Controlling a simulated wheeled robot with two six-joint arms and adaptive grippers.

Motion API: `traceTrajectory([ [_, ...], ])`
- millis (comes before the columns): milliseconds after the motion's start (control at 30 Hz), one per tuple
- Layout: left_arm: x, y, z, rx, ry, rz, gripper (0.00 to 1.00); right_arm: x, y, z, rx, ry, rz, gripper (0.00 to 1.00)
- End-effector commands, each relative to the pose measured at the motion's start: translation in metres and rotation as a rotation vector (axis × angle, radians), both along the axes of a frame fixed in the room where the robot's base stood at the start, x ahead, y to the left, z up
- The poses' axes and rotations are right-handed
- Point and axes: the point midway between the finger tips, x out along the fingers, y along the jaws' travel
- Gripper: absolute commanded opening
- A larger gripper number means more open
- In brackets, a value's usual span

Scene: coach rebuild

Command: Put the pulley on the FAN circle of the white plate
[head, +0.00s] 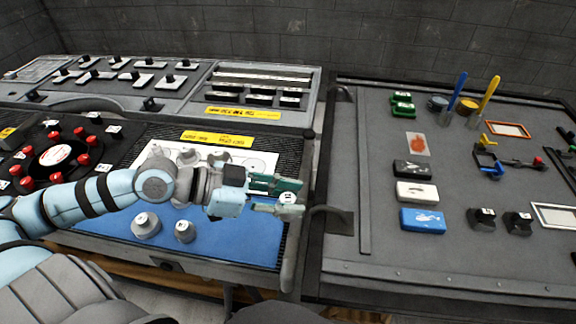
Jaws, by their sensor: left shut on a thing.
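The white plate (262,160) lies on the left bench, with circles drawn on it and grey round parts (188,156) near its left side. My arm hides part of it, and I cannot read which circle is FAN. My left gripper (287,198) is shut on a small part with a white label on top (288,197), at the right end of the blue mat. The fingers hide most of that part, so I cannot tell for sure that it is the pulley. Two grey round parts with white labels, a wider one (146,226) and a smaller one (185,231), stand on the blue mat (232,245). My right gripper is not in view.
A raised metal edge (297,225) borders the mat on the right. A grey table (380,250) beyond a gap holds boxes, brushes, cups and frames. A panel with red knobs (55,155) stands left; switch consoles (200,90) stand behind.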

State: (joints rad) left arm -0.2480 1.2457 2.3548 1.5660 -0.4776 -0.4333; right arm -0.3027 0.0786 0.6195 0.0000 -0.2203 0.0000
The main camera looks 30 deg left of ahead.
Motion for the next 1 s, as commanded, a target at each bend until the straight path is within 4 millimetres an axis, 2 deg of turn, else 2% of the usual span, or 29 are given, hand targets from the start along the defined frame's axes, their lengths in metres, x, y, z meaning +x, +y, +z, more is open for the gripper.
traceTrajectory([
  [167, 0.045, 0.036, -0.007, -0.003, -0.008, 0.133, 0.0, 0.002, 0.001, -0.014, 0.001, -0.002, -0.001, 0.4],
  [267, 0.086, 0.073, -0.007, -0.006, -0.011, 0.281, 0.0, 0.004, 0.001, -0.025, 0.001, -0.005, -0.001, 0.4],
  [400, 0.142, 0.138, 0.004, -0.012, -0.013, 0.564, 0.0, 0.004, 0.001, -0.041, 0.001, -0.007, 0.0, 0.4],
  [500, 0.17, 0.181, 0.014, -0.014, -0.009, 0.765, 0.0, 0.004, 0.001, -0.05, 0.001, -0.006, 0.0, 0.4],
  [600, 0.186, 0.212, 0.024, -0.015, -0.007, 0.918, 0.0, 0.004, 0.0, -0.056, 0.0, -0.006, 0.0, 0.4],
  [700, 0.193, 0.23, 0.027, -0.012, -0.005, 1.01, 0.0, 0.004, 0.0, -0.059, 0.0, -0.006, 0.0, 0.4],
  [767, 0.194, 0.235, 0.02, -0.008, -0.003, 1.036, 0.0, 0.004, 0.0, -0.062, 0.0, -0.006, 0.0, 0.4],
  [867, 0.194, 0.236, -0.009, -0.003, 0.001, 1.043, 0.0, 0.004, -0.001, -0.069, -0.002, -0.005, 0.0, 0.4],
  [1000, 0.193, 0.236, -0.064, -0.002, 0.001, 1.041, 0.0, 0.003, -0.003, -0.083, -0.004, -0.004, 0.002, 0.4],
])
